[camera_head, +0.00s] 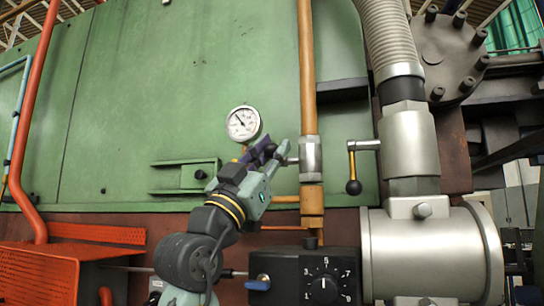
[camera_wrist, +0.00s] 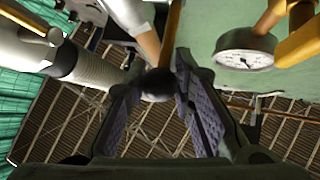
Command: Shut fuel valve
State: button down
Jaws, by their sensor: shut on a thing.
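The fuel valve (camera_head: 310,158) is a silver body on the vertical orange pipe, right of the pressure gauge. A short silver stem reaches from it to the left, towards my gripper (camera_head: 270,154). My gripper hides most of its lever in the head view. In the wrist view, the lever's yellow rod (camera_wrist: 173,35) ends in a dark ball knob (camera_wrist: 157,86) between the two fingers of my gripper (camera_wrist: 160,82). The fingers are shut on this lever at its knob end. The lever's exact angle is hard to tell in the head view.
The pressure gauge (camera_head: 243,124) is close behind my gripper. A second lever with a black knob (camera_head: 353,187) hangs down from the thick silver pipe (camera_head: 409,145). A black dial box (camera_head: 305,278) stands below. An orange-red tray (camera_head: 60,268) is at lower left.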

jog(key=shift+f+m+h, duration=0.3)
jog(key=shift+m+h, duration=0.2)
jog(key=c, duration=1.3)
grip_release()
jog(key=shift+c, duration=0.2)
jog(key=shift+s+f, duration=0.1)
jog(key=shift+f, duration=0.05)
jog(key=s+a, duration=0.8)
jog(key=s, duration=0.1)
jog(key=shift+a+f, duration=0.3)
jog(key=shift+a, duration=0.05)
jog(key=shift+s, duration=0.1)
